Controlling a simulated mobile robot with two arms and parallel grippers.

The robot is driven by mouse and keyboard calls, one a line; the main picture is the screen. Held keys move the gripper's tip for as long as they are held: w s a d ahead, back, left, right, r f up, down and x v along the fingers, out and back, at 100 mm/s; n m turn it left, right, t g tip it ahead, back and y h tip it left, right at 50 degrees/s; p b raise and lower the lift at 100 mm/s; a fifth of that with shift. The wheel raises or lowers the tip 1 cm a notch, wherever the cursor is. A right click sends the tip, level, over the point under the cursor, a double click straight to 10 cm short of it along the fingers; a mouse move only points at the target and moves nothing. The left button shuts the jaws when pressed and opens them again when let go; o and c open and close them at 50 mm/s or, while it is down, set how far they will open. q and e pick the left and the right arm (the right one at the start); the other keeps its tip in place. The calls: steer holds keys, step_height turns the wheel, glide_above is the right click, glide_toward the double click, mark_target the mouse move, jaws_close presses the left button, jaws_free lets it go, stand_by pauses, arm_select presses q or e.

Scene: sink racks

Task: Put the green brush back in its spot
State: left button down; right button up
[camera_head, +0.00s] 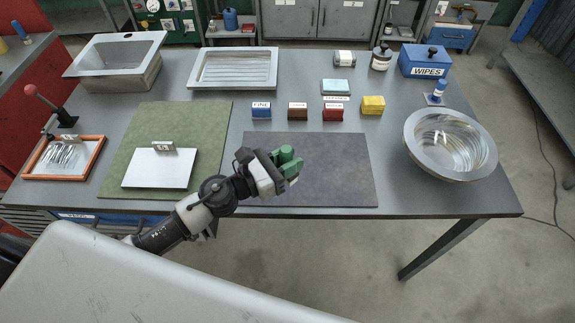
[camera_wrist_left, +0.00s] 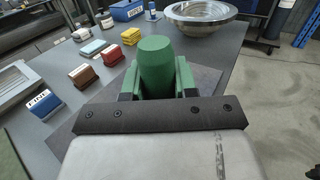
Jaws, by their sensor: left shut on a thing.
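My left gripper (camera_head: 284,165) is shut on the green brush (camera_head: 287,155), above the dark grey mat (camera_head: 325,165) near the table's front. In the left wrist view the brush (camera_wrist_left: 155,65) shows as a thick green cylinder between the green finger parts (camera_wrist_left: 155,82). The rest of the brush is hidden by the gripper. A small blue upright object (camera_head: 439,90) stands on a base at the right back; I cannot tell which place is the brush's spot. My right gripper is not in view.
Blue, brown, red and yellow blocks (camera_head: 372,105) stand behind the mat. A steel bowl (camera_head: 450,145) is at the right, a blue wipes box (camera_head: 425,61) behind it. A green mat (camera_head: 205,125) with a white board (camera_head: 158,168) lies left. A metal tray (camera_head: 233,83) is at the back.

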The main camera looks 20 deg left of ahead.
arm_select(q)
steer(key=w+f, duration=0.1)
steer(key=w, duration=0.1)
steer(key=w+a+f, duration=0.1)
steer(key=w, duration=0.1)
steer(key=w+a+f+b, duration=0.1)
steer(key=shift+w+f, duration=0.4)
steer(key=shift+d+f+b, duration=0.1)
steer(key=shift+f+b, duration=0.2)
steer(key=shift+f, duration=1.55)
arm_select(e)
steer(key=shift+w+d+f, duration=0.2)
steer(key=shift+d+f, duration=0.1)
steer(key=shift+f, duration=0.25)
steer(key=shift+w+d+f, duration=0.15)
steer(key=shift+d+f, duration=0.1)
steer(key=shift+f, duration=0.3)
arm_select(q)
steer(key=shift+f, duration=0.2)
steer(key=c, duration=0.9)
jaws_free()
steer(key=shift+o, duration=0.2)
steer(key=shift+r, duration=0.1)
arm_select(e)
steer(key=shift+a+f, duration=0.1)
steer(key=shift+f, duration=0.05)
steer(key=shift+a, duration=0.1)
